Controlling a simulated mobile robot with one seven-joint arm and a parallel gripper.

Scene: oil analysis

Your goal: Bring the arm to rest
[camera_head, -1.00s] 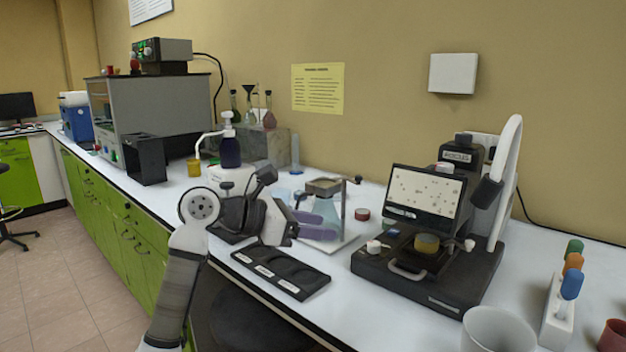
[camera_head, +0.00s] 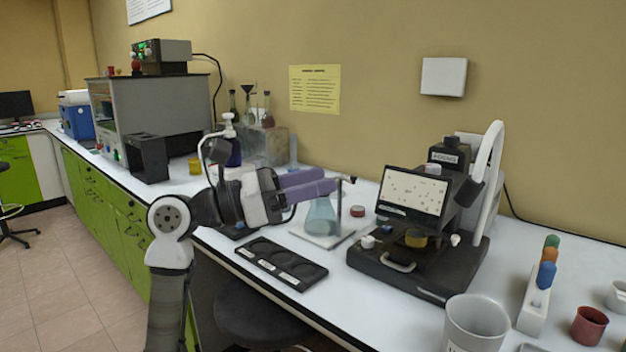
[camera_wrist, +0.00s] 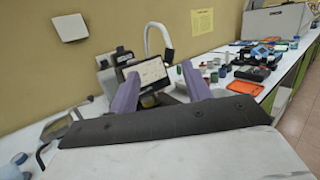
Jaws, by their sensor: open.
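My gripper (camera_head: 322,185) has two purple fingers and is raised above the bench, pointing right. It is in front of a glass flask with blue liquid (camera_head: 321,217) on a white-based stand, and partly hides its top. In the wrist view, the fingers of my gripper (camera_wrist: 160,92) are spread apart with nothing between them. Beyond them shows a black analyser with a tilted screen (camera_wrist: 150,73). The analyser (camera_head: 412,262) stands right of my gripper in the head view, with a yellow-filled dish (camera_head: 416,238) on it.
The bench (camera_head: 338,305) holds a black tray with round wells (camera_head: 281,263) in front of my gripper. A white beaker (camera_head: 474,325) and a rack of coloured tubes (camera_head: 536,300) stand at the right. A dark stool (camera_head: 255,318) is below the front edge.

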